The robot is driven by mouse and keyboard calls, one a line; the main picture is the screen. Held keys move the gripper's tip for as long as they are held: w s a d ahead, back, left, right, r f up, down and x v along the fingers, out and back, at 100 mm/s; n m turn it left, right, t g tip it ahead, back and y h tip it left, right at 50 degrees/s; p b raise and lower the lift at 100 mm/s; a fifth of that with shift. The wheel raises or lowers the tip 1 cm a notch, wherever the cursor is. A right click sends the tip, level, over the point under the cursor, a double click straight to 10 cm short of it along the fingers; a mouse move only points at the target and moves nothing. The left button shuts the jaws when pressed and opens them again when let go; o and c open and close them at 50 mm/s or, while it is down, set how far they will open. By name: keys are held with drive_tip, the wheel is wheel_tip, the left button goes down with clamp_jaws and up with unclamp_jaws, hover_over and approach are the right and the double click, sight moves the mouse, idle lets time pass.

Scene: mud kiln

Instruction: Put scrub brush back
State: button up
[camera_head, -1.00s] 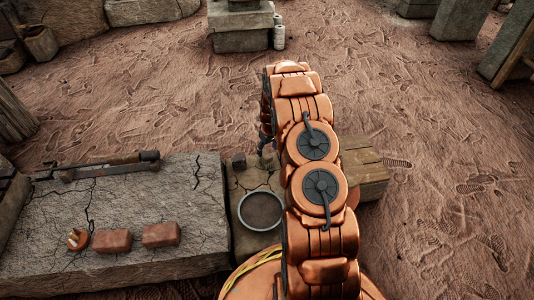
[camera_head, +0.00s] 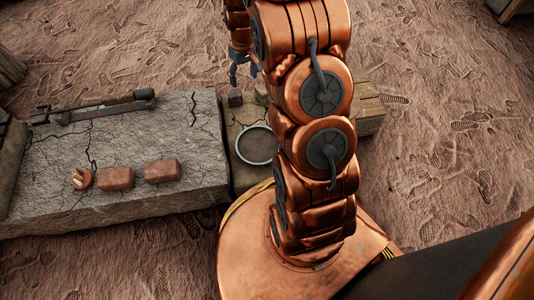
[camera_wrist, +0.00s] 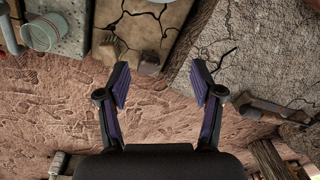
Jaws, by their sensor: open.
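No thing shows clearly as a scrub brush. A small dark block (camera_head: 235,97) stands near the far edge of the low board, and a brownish lump (camera_head: 262,92) sits to its right, partly behind my arm. In the wrist view the grey block (camera_wrist: 148,62) shows between and beyond my fingertips, with the brown lump (camera_wrist: 107,48) to its left; either might be the brush. My gripper (camera_head: 243,77) is open and empty, fingers down, near the block. It also shows in the wrist view (camera_wrist: 160,72). A round orange-brown piece (camera_head: 82,179) lies on the stone slab.
The cracked stone slab (camera_head: 60,205) holds two red bricks (camera_head: 115,179) (camera_head: 162,171) and a long dark tool (camera_head: 95,107). A round grey pan (camera_head: 256,145) sits on the low board. Sandy ground (camera_head: 450,150) is open.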

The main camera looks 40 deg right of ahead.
drive_tip(key=s+a+r, duration=0.7)
drive_tip(key=s, duration=0.1)
drive_tip(key=s+a+r+g, duration=0.1)
drive_tip(key=s+a+r, duration=0.1)
drive_tip(key=s, duration=0.6)
drive_tip(key=s+a+r+g, duration=0.1)
drive_tip(key=s+a+r, duration=0.2)
drive_tip(key=s, duration=0.6)
drive_tip(key=s+a+r+g, duration=0.1)
drive_tip(key=s+a+r, duration=0.2)
drive_tip(key=s, duration=0.6)
drive_tip(key=shift+s+a+n+g+h, duration=0.2)
drive_tip(key=shift+a+n+g+h, duration=0.1)
drive_tip(key=shift+a, duration=0.45)
drive_tip(key=shift+r, duration=0.1)
